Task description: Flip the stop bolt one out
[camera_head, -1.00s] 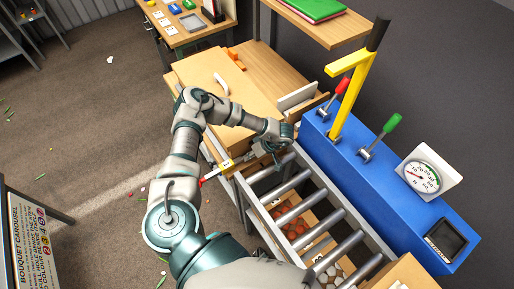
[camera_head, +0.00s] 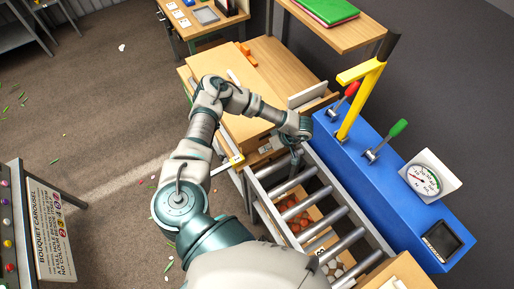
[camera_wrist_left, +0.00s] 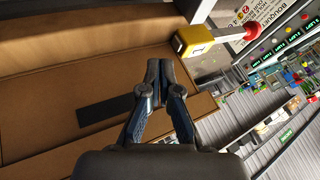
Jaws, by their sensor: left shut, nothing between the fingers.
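The stop bolt has a yellow block (camera_head: 237,161) on the near frame rail in the head view, with a pale rod running left behind my arm. In the wrist view its yellow block (camera_wrist_left: 193,40) bears a dark mark like a 1, and a red knob (camera_wrist_left: 252,28) ends the rod. My left gripper (camera_head: 295,160) is over the upper end of the rollers, right of the bolt. In the wrist view the left gripper (camera_wrist_left: 159,68) is shut and empty in front of a brown box (camera_wrist_left: 80,70), apart from the bolt. My right gripper is not in view.
The roller frame (camera_head: 330,225) runs down to the right, with boxes of red and pale items beneath. A blue console (camera_head: 395,185) with a yellow lever (camera_head: 360,95), red and green handles and a gauge stands beside it. The large box (camera_head: 250,110) sits at the upper end.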

